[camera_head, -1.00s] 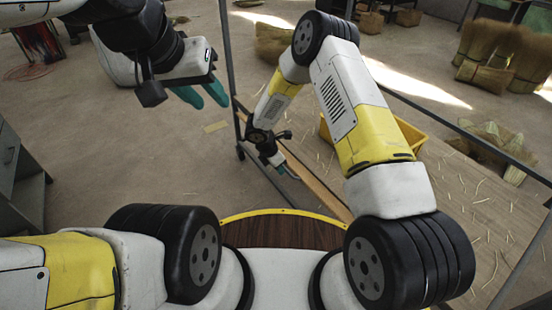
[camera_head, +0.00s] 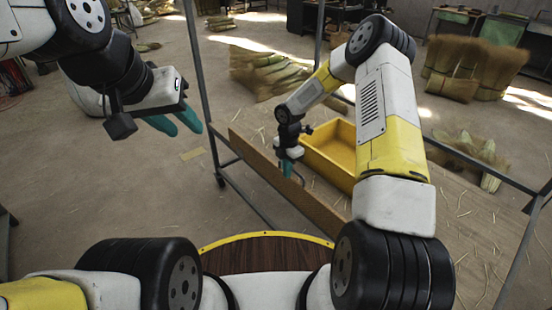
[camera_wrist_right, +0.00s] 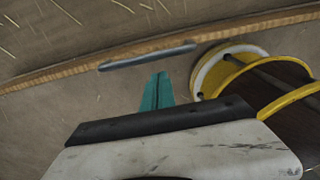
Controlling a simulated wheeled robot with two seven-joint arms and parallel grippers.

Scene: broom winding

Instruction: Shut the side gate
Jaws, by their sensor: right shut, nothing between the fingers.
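The side gate (camera_head: 285,182) looks like a long wooden board along the left edge of the straw-strewn table (camera_head: 455,215). Its broad face shows in the head view; I cannot tell whether it is fully upright. In the right wrist view a wooden edge (camera_wrist_right: 75,67) crosses the picture, with a grey metal bar (camera_wrist_right: 147,56) beside it. My right gripper (camera_head: 287,168) is shut and empty, fingers pointing down at the board's upper edge; contact is unclear. Its teal fingers also show in the wrist view (camera_wrist_right: 158,90), short of the bar. My left gripper (camera_head: 174,122) is open and empty, away from the table.
A yellow bin (camera_head: 330,145) stands on the table just beyond my right gripper. Bundles of straw (camera_head: 265,72) lie on the floor behind. The floor left of the table is clear.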

